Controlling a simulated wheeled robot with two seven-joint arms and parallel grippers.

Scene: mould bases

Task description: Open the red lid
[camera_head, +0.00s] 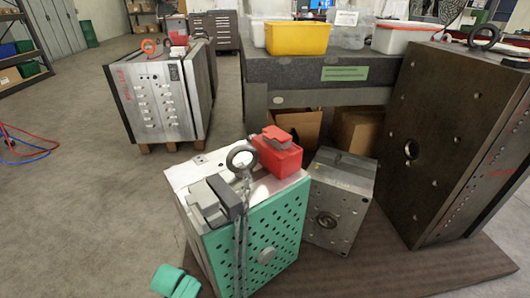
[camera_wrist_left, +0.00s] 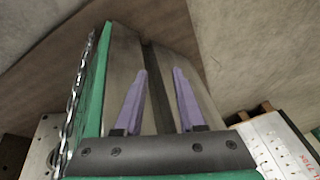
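A red box-like housing (camera_head: 281,160) sits on the top of the mould base with the teal perforated face (camera_head: 262,240). A smaller, duller red piece (camera_head: 277,138) lies on its top and looks like the lid; it looks down, but its exact state is too small to tell. My left gripper (camera_wrist_left: 162,72) shows in the left wrist view with its two purple fingers apart and nothing between them. The red housing is not in that view. A teal part at the bottom left of the head view appears to be mine. My right gripper is not in view.
A steel lifting ring (camera_head: 241,158) with a hanging chain (camera_head: 241,240) stands just left of the red housing. A grey housing (camera_head: 212,199) is in front. A smaller grey mould (camera_head: 340,195) and a tall dark mould (camera_head: 450,130) stand right. A workbench (camera_head: 290,72) is behind.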

